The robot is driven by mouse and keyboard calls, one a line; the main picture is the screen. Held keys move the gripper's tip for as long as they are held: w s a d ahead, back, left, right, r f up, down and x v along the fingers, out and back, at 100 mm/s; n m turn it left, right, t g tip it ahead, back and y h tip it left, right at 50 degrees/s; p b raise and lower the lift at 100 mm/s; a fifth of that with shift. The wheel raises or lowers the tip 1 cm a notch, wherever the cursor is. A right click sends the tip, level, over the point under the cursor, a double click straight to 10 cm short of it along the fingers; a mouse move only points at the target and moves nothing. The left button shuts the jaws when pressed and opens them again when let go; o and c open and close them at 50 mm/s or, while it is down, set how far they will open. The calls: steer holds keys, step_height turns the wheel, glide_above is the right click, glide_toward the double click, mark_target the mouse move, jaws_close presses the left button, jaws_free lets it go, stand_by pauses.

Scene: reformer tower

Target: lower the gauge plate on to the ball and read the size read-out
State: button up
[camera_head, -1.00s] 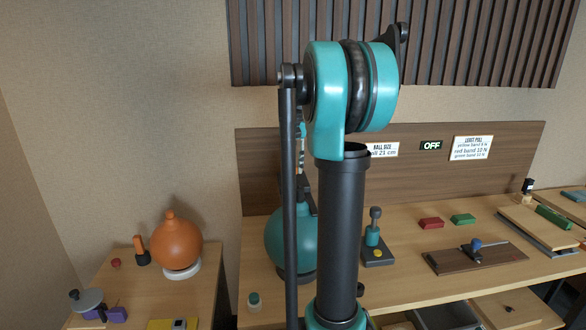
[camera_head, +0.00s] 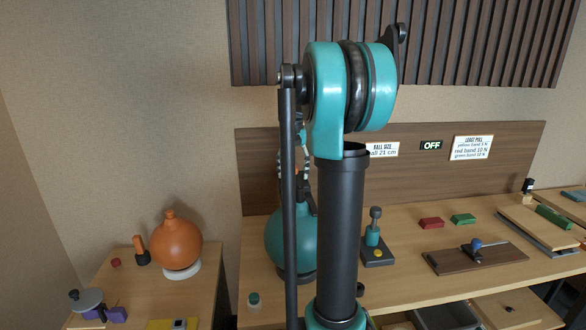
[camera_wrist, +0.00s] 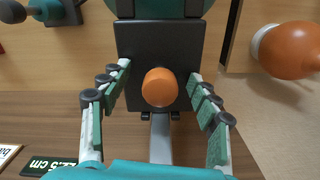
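The gauge plate (camera_wrist: 128,45) is a dark square plate with an orange knob (camera_wrist: 160,88), seen from above in the wrist view. My gripper (camera_wrist: 158,73) is open, with one finger on each side of the knob and a gap on both sides. The teal ball (camera_head: 283,240) stands on the bench, partly hidden by my arm. Its edge also shows at the top of the wrist view (camera_wrist: 160,8). Whether the plate touches the ball is hidden. A dark read-out (camera_wrist: 50,165) with green digits, upside down and partly cut off, seems to say 22.5 cm.
A ball size sign (camera_head: 384,149) on the back board is partly covered by my arm. An orange ball (camera_head: 176,243) stands on the left table. A teal-handled device (camera_head: 374,245) stands close right of the teal ball. A lit OFF sign (camera_head: 431,145) is on the board.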

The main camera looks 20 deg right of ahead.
steer(key=shift+r, duration=3.05)
